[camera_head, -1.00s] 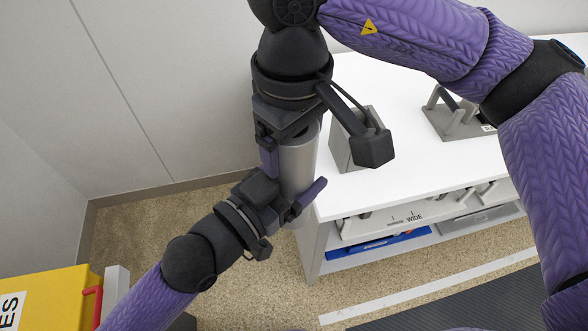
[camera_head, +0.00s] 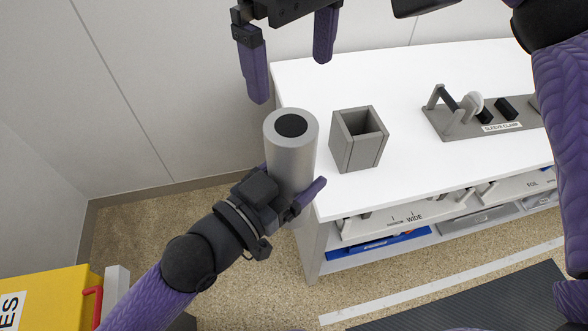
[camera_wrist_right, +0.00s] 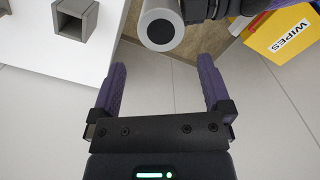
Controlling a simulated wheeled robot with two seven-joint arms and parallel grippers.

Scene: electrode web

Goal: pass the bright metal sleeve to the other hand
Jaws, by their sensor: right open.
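The bright metal sleeve (camera_head: 291,150) is a silver cylinder with a dark round centre in its top end. It stands roughly upright in my left gripper (camera_head: 294,194), whose purple fingers are closed around its lower part. My right gripper (camera_head: 290,68) is above the sleeve, open and empty, its fingers apart and clear of it. In the right wrist view the sleeve's end (camera_wrist_right: 161,28) shows beyond the open right fingers (camera_wrist_right: 160,85), with part of the left gripper beside it.
A grey open-topped box (camera_head: 358,140) stands on the white bench (camera_head: 410,155) right of the sleeve. A sleeve clamp stand (camera_head: 485,118) is farther right. Drawers and blue trays sit under the bench top. A yellow wipes box (camera_head: 45,300) is at lower left.

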